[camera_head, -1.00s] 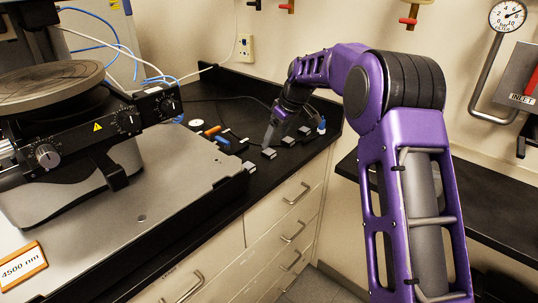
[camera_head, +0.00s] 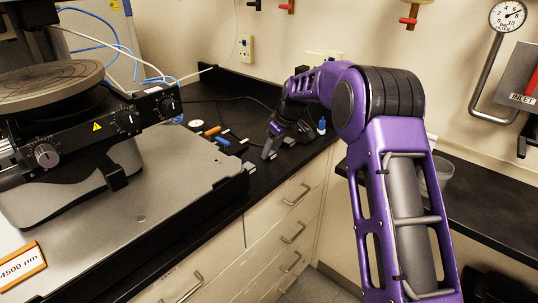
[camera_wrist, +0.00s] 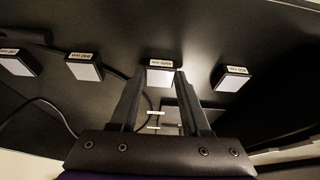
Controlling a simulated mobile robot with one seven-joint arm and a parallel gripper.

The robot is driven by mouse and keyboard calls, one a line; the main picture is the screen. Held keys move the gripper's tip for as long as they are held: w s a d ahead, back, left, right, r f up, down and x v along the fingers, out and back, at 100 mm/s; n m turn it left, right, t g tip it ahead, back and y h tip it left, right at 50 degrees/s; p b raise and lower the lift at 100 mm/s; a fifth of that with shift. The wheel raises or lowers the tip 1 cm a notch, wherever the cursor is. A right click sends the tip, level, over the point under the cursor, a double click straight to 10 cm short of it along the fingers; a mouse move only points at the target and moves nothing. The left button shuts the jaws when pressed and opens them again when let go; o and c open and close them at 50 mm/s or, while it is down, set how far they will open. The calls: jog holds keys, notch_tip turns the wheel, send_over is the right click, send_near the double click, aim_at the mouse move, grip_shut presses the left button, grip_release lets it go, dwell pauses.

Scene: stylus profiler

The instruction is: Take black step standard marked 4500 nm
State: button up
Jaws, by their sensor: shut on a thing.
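My gripper (camera_wrist: 158,76) is shut on a small dark block with a pale front face, a step standard (camera_wrist: 160,77). The block sits between the fingertips in the wrist view; its top label is too small to read surely. In the head view my gripper (camera_head: 268,155) is low at the black bench top, and its fingers mostly hide the block. Similar labelled blocks stand apart in the wrist view: two to the left (camera_wrist: 84,68) (camera_wrist: 18,63) and one to the right (camera_wrist: 230,79). A card marked 4500 nm (camera_head: 22,268) lies at the lower left of the head view.
The profiler (camera_head: 75,140) with its round stage and grey base plate (camera_head: 150,215) fills the left. Blue (camera_head: 222,142) and orange (camera_head: 212,131) items lie on the bench near its edge. A blue-capped bottle (camera_head: 321,126) stands behind my gripper. Drawers (camera_head: 292,195) are below.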

aim_at(271, 153)
grip_shut()
notch_tip(271, 153, up, 10)
jog(key=p, duration=0.1)
jog(key=shift+o, duration=2)
grip_release()
grip_shut()
